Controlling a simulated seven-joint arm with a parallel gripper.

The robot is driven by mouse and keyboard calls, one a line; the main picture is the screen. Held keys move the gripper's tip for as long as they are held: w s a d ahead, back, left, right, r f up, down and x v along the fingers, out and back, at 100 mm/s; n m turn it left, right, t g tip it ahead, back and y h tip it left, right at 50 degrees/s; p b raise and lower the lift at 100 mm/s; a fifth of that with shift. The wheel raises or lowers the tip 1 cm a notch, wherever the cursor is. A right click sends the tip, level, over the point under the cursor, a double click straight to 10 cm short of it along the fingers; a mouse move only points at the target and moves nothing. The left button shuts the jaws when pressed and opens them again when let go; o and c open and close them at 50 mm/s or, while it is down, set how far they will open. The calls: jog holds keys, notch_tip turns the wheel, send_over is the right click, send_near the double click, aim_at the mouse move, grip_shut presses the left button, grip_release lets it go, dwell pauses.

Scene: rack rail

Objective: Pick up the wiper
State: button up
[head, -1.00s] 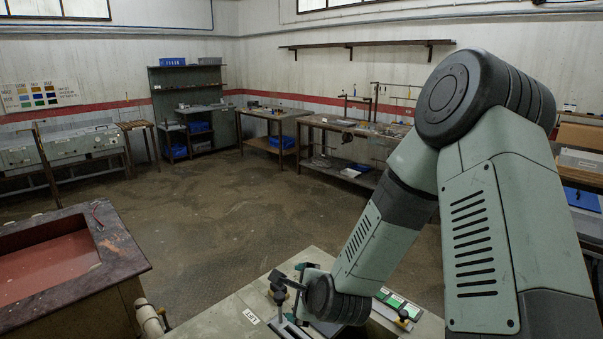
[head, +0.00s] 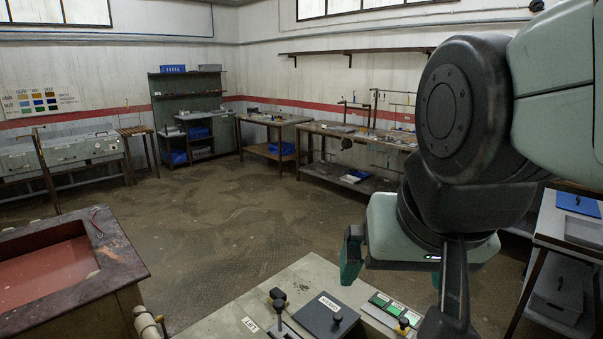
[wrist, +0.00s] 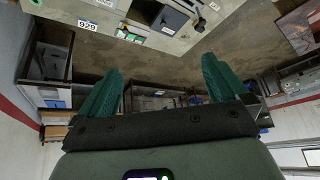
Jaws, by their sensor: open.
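I cannot pick out the wiper with certainty in either view. On the near bench (head: 240,312), a dark flat plate (head: 322,318) with a white label and a black knob lies beside a black upright handle (head: 279,303). In the wrist view my gripper (wrist: 160,66) is open and empty, apart from the bench.
A "LIFT" label (head: 250,325) is at the left. A dark-topped cabinet with a red recess (head: 45,268) stands to the left. Open floor (head: 230,220) lies beyond.

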jog(key=s, duration=0.2)
jog(key=s+n, duration=0.1)
jog(key=shift+d+r, duration=0.3)
jog(key=shift+d, duration=0.1)
jog(key=shift+c, duration=0.8)
jog(key=shift+s, duration=0.15)
jog(key=c, duration=0.4)
jog(key=shift+o, duration=0.2)
jog(key=n+g+y, duration=0.2)
jog(key=n, duration=0.6)
send_over(280, 294)
jog(key=s+d, duration=0.7)
jog(key=s, duration=0.1)
notch_tip(280, 294, down, 20)
jog(key=shift+n+g+y, duration=0.3)
jog(key=shift+n+y, duration=0.1)
jog(key=shift+y, duration=0.1)
jog(key=x, duration=2)
jog(key=shift+w+a+f, duration=0.1)
jog(key=shift+w+f, duration=0.05)
jog(key=shift+w, duration=0.1)
jog(key=shift+w+x, duration=0.2)
jog(key=shift+x, duration=1.2)
jog(key=shift+w+x, duration=0.2)
jog(key=shift+x, duration=1.15)
